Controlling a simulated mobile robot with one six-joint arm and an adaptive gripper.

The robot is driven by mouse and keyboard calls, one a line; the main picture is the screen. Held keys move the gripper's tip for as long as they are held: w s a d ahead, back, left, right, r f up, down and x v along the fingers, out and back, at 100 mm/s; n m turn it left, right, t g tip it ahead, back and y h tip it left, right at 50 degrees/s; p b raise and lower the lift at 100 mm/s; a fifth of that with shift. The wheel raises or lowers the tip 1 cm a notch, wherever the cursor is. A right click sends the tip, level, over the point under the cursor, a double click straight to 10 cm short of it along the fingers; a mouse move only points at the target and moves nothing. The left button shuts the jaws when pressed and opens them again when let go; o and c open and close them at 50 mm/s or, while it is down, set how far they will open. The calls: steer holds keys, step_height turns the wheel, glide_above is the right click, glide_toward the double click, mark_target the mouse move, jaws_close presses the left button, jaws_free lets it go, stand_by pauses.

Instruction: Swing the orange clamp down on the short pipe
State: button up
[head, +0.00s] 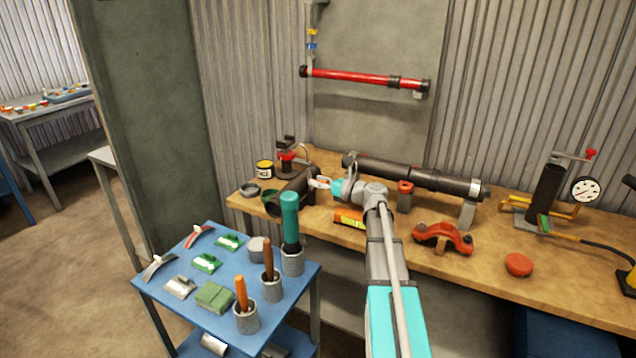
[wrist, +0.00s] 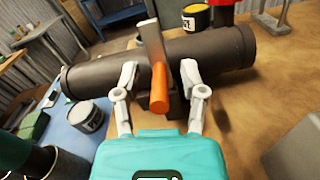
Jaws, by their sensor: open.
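The short pipe (head: 291,194) is dark and lies at the left end of the bench; it crosses the wrist view (wrist: 100,75). The orange clamp has an orange grip (wrist: 159,88) on a flat grey arm (wrist: 153,42), which rises in front of the pipe and above its top edge in the wrist view. In the head view only a small orange patch (head: 323,183) of it shows. My gripper (wrist: 159,70) is open, with one white finger on each side of the orange grip. I cannot tell whether either finger touches it. In the head view my gripper (head: 318,184) is beside the short pipe.
A long dark pipe (head: 425,177) lies behind my wrist on the bench (head: 350,242). A red coupling (head: 443,235), a red cap (head: 518,264) and a gauge (head: 585,190) are to the right. A blue cart (head: 190,318) with tools stands front left. A yellow tin (wrist: 196,18) is behind the pipe.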

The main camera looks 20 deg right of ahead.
steer(key=shift+c, duration=0.3)
jaws_close()
steer(key=shift+d, duration=0.1)
